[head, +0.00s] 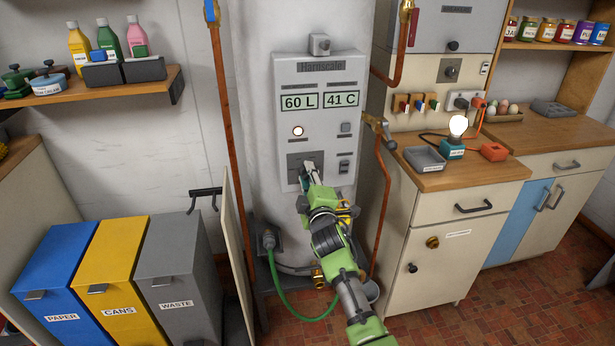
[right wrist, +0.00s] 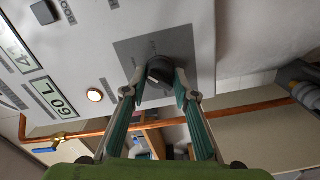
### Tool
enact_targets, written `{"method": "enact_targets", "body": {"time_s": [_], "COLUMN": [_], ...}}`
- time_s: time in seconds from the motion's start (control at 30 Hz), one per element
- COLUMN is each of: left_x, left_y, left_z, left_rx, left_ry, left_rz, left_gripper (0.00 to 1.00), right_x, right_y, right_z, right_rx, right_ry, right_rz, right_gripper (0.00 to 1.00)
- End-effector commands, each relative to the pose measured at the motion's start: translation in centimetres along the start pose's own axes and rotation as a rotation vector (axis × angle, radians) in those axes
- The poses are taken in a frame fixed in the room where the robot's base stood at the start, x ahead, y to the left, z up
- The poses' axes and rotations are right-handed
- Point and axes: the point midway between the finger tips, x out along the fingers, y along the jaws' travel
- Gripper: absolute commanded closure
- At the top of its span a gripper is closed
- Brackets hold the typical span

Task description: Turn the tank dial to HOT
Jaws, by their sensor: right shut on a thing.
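The white tank (head: 265,95) carries a grey control panel (head: 345,75) whose displays read 60 L and 41 C. The dark tank dial (right wrist: 160,70) sits on a grey square plate (right wrist: 130,50), low on the left of the panel in the head view. My right gripper (head: 309,173) reaches up to this plate and largely hides the dial there. In the right wrist view its two fingertips (right wrist: 161,92) are closed on either side of the dial and grip it. I cannot read any HOT mark or the dial's setting. My left gripper is out of view.
A round lamp (head: 298,131) glows above the dial, with switches (head: 344,166) to its right. Copper pipes (head: 222,110) run on both sides of the tank. Bins (head: 180,265) stand at left, a wooden counter (head: 475,176) at right.

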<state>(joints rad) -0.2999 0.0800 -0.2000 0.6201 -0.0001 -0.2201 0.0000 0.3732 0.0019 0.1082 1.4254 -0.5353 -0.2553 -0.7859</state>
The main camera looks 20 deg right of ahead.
Motion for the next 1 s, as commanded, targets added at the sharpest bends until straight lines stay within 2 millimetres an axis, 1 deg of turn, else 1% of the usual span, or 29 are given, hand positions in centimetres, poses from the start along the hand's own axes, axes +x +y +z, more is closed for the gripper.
{"method": "enact_targets", "body": {"time_s": [0.2, 0.5, 0.8, 1.0], "left_x": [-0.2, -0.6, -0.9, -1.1], "left_y": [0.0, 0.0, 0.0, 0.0], "left_z": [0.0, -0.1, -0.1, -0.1], "left_rx": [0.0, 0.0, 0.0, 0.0], "left_ry": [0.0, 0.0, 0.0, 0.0], "left_rz": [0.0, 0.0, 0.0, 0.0], "left_gripper": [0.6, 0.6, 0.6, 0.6], "right_x": [0.0, 0.0, 0.0, 0.0], "right_y": [0.0, 0.1, 0.1, 0.1], "right_z": [0.0, 0.0, 0.1, 0.1], "right_rx": [0.208, 0.476, 0.666, 0.733], "right_ry": [0.0, -0.002, -0.001, -0.002], "right_rz": [-0.001, -0.001, -0.001, -0.001], "right_gripper": [0.95, 0.95, 0.95, 0.95]}}
